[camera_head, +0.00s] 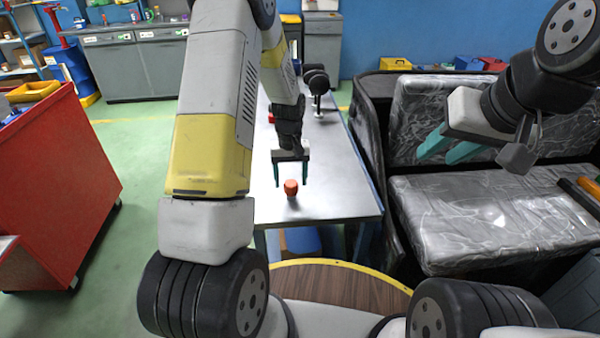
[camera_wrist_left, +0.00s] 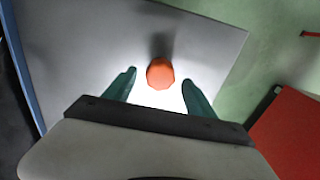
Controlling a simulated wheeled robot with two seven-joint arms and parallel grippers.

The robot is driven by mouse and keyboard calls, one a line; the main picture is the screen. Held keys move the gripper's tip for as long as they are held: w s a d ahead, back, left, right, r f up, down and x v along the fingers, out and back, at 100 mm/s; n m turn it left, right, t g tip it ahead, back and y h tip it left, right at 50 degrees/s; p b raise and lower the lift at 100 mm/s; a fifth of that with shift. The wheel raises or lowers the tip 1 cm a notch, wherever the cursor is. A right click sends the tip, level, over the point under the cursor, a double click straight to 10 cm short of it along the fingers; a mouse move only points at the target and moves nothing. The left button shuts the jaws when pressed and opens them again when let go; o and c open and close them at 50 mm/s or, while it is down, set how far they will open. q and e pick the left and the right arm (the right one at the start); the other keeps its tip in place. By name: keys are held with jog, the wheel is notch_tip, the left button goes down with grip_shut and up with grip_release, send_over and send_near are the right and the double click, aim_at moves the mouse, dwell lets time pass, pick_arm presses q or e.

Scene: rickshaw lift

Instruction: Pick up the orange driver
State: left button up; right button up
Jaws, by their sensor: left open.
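The orange driver (camera_head: 291,187) stands on the grey metal table (camera_head: 335,190) near its front edge. In the left wrist view the orange driver (camera_wrist_left: 160,74) shows as a small orange faceted shape, seen end-on, just past and between the fingertips. My left gripper (camera_head: 291,178) is open with teal fingers pointing down, right above or around the driver; its fingers also show in the left wrist view (camera_wrist_left: 158,85). I cannot tell whether the fingers touch it. My right gripper (camera_head: 440,150) is raised at the right, over the seat, with its teal fingers apart and nothing between them.
A black-framed seat with wrapped grey cushions (camera_head: 490,215) stands right of the table. A red cabinet (camera_head: 55,180) is at the left. A dark object with round black ends (camera_head: 318,85) stands at the table's far end. Green floor is clear between cabinet and table.

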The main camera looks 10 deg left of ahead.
aim_at(291, 182)
pick_arm(q)
jog(key=f, duration=0.4)
jog(key=shift+s+f, duration=0.2)
jog(key=shift+f, duration=0.2)
grip_shut()
jog(key=shift+r, duration=0.1)
